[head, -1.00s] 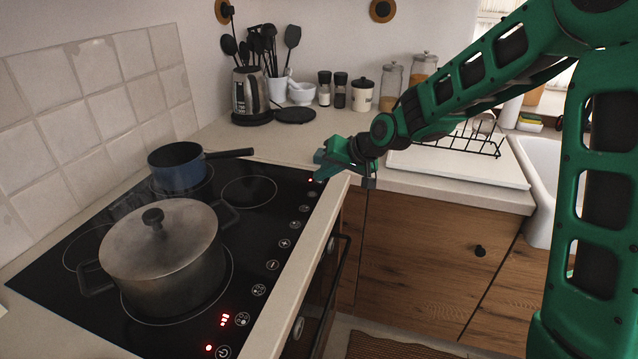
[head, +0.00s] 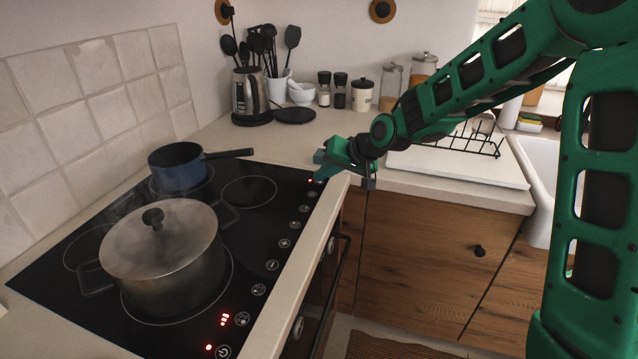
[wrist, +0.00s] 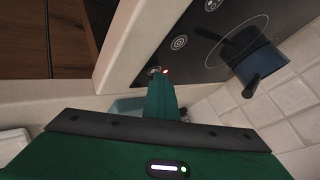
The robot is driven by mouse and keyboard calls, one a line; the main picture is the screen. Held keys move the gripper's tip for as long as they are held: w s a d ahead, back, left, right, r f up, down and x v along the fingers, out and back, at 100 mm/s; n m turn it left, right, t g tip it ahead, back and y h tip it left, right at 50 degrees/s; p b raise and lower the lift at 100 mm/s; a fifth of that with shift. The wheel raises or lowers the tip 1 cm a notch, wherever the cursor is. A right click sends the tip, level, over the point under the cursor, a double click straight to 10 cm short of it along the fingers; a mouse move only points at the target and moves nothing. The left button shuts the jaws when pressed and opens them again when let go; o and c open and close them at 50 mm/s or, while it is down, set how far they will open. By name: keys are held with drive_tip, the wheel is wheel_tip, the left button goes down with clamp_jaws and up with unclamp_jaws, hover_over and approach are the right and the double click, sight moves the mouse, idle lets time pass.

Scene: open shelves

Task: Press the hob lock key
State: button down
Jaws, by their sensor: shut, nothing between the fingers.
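The black glass hob (head: 70,255) has a column of touch keys along its right edge. At the far end of this column, a key with a lit red dot (head: 311,180) lies right beside my fingertips; I cannot read its symbol. My gripper (head: 322,170) is shut and empty, pointing down at the hob's far right corner. It also shows in the wrist view (wrist: 160,84). I cannot tell whether it touches the glass.
A lidded steaming pot (head: 165,260) stands on the near zone and a blue saucepan (head: 178,170) on the far one, its handle pointing right. More keys, some lit red near the power key (head: 223,352), line the edge. A kettle (head: 250,92) and jars stand behind.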

drive_tip(key=shift+s+f, duration=0.2)
drive_tip(key=shift+f, duration=0.05)
drive_tip(key=shift+w+r, duration=0.1)
drive_tip(key=shift+r, duration=0.7)
drive_tip(key=shift+r, duration=2.45)
drive_tip(key=shift+d, duration=0.1)
